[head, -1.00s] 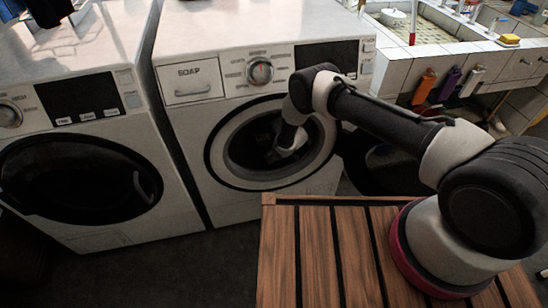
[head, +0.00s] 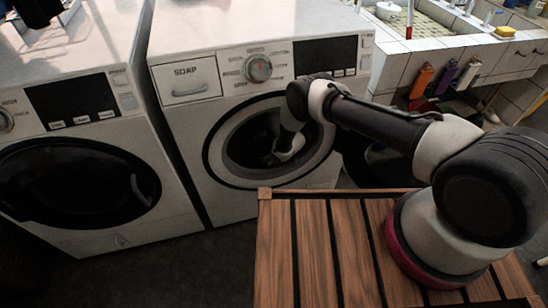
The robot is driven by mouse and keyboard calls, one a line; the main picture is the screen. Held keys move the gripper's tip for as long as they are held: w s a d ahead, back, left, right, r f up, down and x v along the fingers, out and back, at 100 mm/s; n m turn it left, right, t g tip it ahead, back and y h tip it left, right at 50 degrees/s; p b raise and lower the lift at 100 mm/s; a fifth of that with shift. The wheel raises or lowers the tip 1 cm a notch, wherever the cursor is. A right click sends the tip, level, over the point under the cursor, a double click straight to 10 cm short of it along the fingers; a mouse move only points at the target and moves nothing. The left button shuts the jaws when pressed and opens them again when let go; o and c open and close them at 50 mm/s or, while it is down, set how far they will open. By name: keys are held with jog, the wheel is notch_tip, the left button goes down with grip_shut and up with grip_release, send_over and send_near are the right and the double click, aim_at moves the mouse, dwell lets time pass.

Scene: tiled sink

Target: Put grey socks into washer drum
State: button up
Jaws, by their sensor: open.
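The right-hand front-loading washer has its round drum opening (head: 238,150) facing me, with a pale ring around a dark interior. My arm reaches across to it, and my gripper (head: 272,158) is at the opening, seen small and dark against the drum. It is open; its fingertips are hard to make out. I cannot pick out any grey socks in this view. The inside of the drum is too dark to tell what lies in it.
A second washer (head: 130,215) stands at left with its dark round door shut. A slatted wooden surface (head: 310,245) is in front of the washer. A tiled sink (head: 430,50) with several bottles below is at right. Dark floor shows at lower left.

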jog(key=shift+r, duration=0.1)
jog(key=shift+r, duration=0.35)
jog(key=v, duration=0.7)
jog(key=shift+s+d+f, duration=0.1)
jog(key=shift+s, duration=0.05)
